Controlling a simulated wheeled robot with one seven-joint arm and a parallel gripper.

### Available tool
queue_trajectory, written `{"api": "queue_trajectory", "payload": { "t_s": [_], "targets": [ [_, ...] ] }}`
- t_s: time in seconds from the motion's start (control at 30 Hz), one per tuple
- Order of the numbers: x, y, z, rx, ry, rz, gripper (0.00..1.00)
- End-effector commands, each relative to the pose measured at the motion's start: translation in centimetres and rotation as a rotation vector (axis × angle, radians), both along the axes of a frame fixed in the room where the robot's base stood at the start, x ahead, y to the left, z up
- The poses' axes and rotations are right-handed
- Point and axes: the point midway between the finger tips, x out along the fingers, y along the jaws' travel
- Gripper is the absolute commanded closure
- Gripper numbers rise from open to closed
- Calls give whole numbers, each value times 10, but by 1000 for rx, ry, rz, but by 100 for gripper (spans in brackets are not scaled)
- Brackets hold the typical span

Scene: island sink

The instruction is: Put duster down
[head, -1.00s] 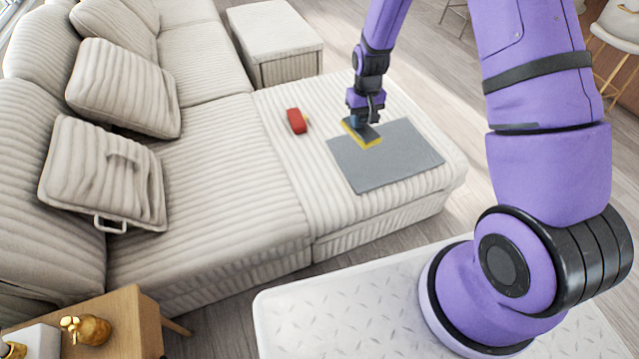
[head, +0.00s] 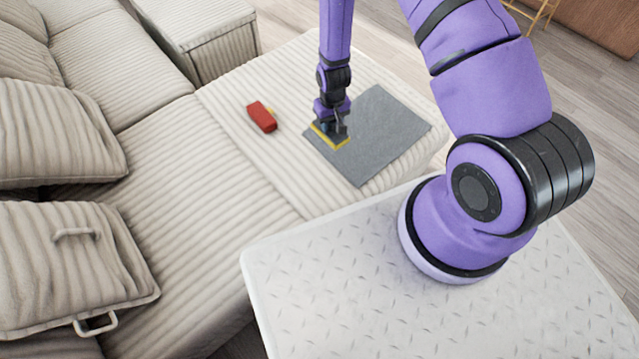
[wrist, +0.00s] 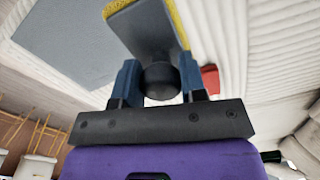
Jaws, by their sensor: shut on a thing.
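The duster (head: 322,139) is a flat grey block with a yellow edge and a dark round knob. My gripper (head: 338,118) is shut on its knob from above. In the wrist view the duster (wrist: 146,28) sits beyond the blue fingers of my gripper (wrist: 158,82), with the knob between them. In the head view the duster is over the left part of a grey mat (head: 380,135) on the sofa's chaise. I cannot tell whether it touches the mat. My gripper hides part of the duster.
A red object (head: 262,117) with a bit of yellow lies on the chaise left of the mat; it also shows in the wrist view (wrist: 210,79). Cushions (head: 62,265) lie on the sofa at left. The mat's right part is clear.

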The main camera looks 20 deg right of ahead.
Motion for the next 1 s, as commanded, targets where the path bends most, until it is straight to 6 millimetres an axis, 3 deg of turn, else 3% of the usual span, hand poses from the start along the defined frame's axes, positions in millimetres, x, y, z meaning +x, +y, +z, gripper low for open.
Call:
{"api": "queue_trajectory", "payload": {
  "t_s": [0.03, 0.1, 0.3, 0.43, 0.6, 0.8, 0.87, 1.0],
  "targets": [
    [-17, 2, -22, 0, 11, 3, 99],
    [-36, 6, -46, 0, 10, 7, 99],
    [-98, 13, -107, 1, 10, 17, 99],
    [-139, 16, -137, 0, 9, 22, 99],
    [-181, 17, -162, -2, 5, 26, 99],
    [-201, 18, -173, -3, -1, 29, 99],
    [-198, 19, -174, -3, -3, 29, 99],
    [-173, 24, -176, -3, -7, 29, 99]
  ]
}}
